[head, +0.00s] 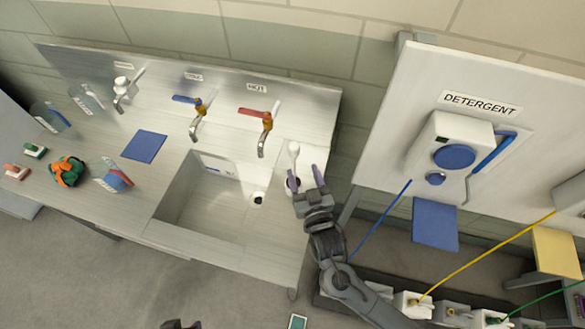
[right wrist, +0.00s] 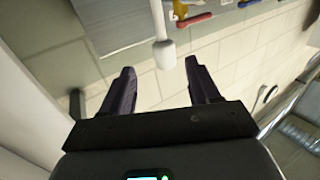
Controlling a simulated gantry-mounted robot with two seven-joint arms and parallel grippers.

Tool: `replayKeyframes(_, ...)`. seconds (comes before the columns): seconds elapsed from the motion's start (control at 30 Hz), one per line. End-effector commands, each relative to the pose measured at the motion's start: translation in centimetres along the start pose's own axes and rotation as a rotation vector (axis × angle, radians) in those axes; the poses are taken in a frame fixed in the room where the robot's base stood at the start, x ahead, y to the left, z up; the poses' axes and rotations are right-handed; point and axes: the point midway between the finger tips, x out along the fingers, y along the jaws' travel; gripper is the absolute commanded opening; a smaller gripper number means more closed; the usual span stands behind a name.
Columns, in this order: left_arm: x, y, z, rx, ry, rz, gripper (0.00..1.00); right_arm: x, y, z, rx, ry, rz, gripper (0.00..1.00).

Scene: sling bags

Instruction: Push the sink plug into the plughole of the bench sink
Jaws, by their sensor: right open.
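The bench sink (head: 200,205) is a steel basin in the left bench, and its plughole (head: 258,198) shows as a pale ring with a dark centre near the basin's right end. I cannot make out the sink plug for certain. My right gripper (head: 307,183) is open at the bench's right end, right of the basin. In the right wrist view my open gripper (right wrist: 162,85) has nothing between its fingers. A white rod-handled item (head: 294,152) stands just behind it; its white end (right wrist: 165,52) shows beyond the fingertips. Dark tips at the bottom edge may be my left gripper (head: 180,324).
Several taps, one with a red lever (head: 252,114), stand behind the basin. A blue mat (head: 144,146), bottles and an orange-green item (head: 66,171) lie to the left. The detergent dispenser (head: 450,150) hangs on a white panel at right.

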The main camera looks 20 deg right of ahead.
Motion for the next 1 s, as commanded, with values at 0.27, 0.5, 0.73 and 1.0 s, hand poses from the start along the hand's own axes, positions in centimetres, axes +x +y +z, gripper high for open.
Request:
replayKeyframes(0.27,-0.5,-0.1,-0.4,-0.005,0.006,0.0,0.43,3.9,-0.1,-0.3,0.001,0.004,0.0,0.61)
replayKeyframes(0.5,-0.7,-0.2,-0.5,0.0,0.007,-0.005,0.43,5.3,-0.1,-0.4,0.002,0.004,0.0,0.61)
replayKeyframes(0.73,-1.7,-0.5,-0.7,0.007,0.006,-0.011,0.43,7.7,-0.2,-1.3,0.001,0.005,0.0,0.61)
replayKeyframes(1.0,-1.9,-0.5,-0.8,0.006,0.007,-0.011,0.43,10.2,-0.2,-1.1,0.001,0.003,0.0,0.61)
